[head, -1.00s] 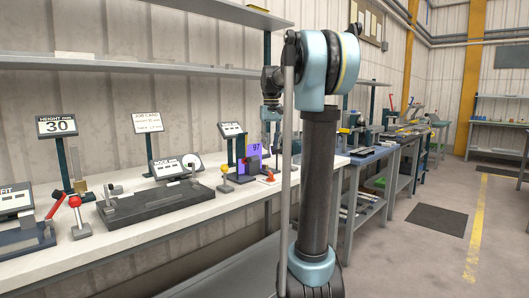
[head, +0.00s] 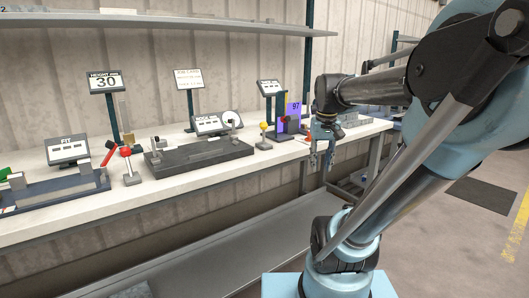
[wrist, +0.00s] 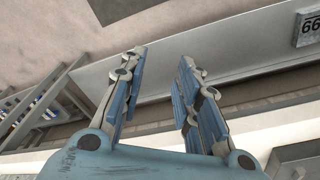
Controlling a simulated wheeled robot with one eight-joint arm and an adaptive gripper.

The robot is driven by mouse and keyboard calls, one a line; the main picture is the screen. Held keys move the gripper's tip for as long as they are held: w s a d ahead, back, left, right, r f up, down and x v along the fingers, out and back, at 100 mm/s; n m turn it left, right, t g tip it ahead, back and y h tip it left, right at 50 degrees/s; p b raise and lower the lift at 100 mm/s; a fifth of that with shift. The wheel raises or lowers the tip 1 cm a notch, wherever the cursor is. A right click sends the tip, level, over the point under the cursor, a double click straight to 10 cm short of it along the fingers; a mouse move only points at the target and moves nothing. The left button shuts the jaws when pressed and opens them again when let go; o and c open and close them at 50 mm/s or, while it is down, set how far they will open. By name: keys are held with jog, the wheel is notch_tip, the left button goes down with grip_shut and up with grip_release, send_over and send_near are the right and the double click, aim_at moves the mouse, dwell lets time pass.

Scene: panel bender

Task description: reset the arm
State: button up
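My gripper (head: 322,160) hangs fingers-down from my arm just off the front edge of the workbench (head: 215,176) in the head view. In the wrist view my gripper (wrist: 160,62) shows two blue fingers spread apart with nothing between them, so it is open and empty. My arm fills the right side of the head view, bent over at the elbow. It hides part of what lies behind it.
The bench carries a dark fixture (head: 198,158), a yellow-knobbed lever (head: 263,127), a red-knobbed lever (head: 126,151), a purple panel marked 97 (head: 293,112) and several small displays. A lower shelf (head: 220,265) runs beneath. Open floor lies at the right, with a dark mat (head: 485,194).

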jog(key=s+f, duration=1.1)
jog(key=f, duration=0.3)
jog(key=shift+f+t, duration=0.35)
jog(key=shift+t, duration=0.05)
